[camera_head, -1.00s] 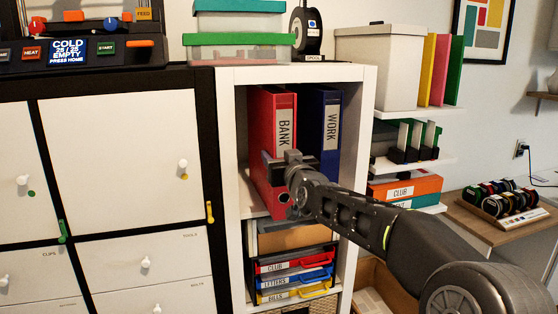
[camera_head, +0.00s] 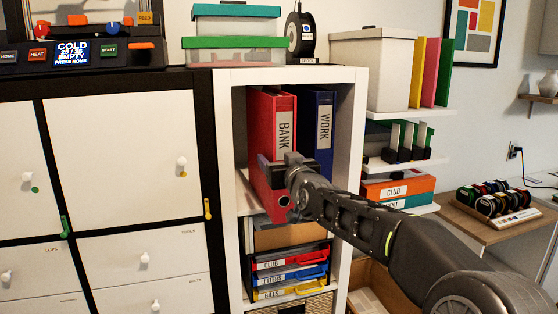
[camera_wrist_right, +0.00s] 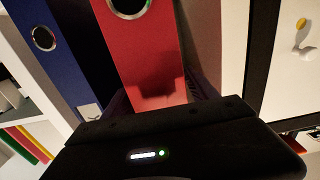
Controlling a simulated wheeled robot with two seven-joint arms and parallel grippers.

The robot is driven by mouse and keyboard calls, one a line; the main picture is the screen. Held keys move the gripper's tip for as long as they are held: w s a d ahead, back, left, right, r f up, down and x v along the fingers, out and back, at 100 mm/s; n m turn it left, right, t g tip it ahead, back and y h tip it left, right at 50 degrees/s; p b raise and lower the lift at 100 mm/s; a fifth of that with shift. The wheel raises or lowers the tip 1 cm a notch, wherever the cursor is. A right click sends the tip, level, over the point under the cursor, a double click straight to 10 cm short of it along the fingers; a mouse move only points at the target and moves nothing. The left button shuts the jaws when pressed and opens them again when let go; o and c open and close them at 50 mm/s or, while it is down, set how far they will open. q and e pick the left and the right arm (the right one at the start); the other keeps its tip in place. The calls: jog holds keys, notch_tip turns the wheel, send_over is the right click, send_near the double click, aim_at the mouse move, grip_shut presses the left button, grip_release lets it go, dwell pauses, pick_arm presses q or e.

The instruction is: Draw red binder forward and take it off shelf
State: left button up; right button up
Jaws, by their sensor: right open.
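The red binder (camera_head: 284,105), labelled BANK, stands upright in the upper compartment of the white shelf (camera_head: 357,110). Its lower front sticks out past the blue binder (camera_head: 324,95), labelled WORK, to its right. My right gripper (camera_head: 276,168) is at the lower part of the red binder's spine and hides some of it. In the right wrist view the red binder (camera_wrist_right: 140,50) runs down between the two dark, open fingers of the gripper (camera_wrist_right: 163,97). The blue binder (camera_wrist_right: 50,60) is beside it on the left there. My left gripper is not in view.
Below are a brown box (camera_head: 285,236) and several trays (camera_head: 290,278). Boxes (camera_head: 238,42) and a black spool (camera_head: 301,35) stand on top of the shelf. A white cabinet (camera_head: 125,140) is close on the left. Small wall shelves (camera_head: 415,168) are on the right.

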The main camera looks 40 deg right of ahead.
jog(key=shift+o, duration=0.7)
jog(key=shift+s, duration=0.1)
jog(key=b+v, duration=0.3)
jog(key=v, duration=0.4)
jog(key=shift+s+a, duration=0.15)
jog(key=shift+s, duration=0.1)
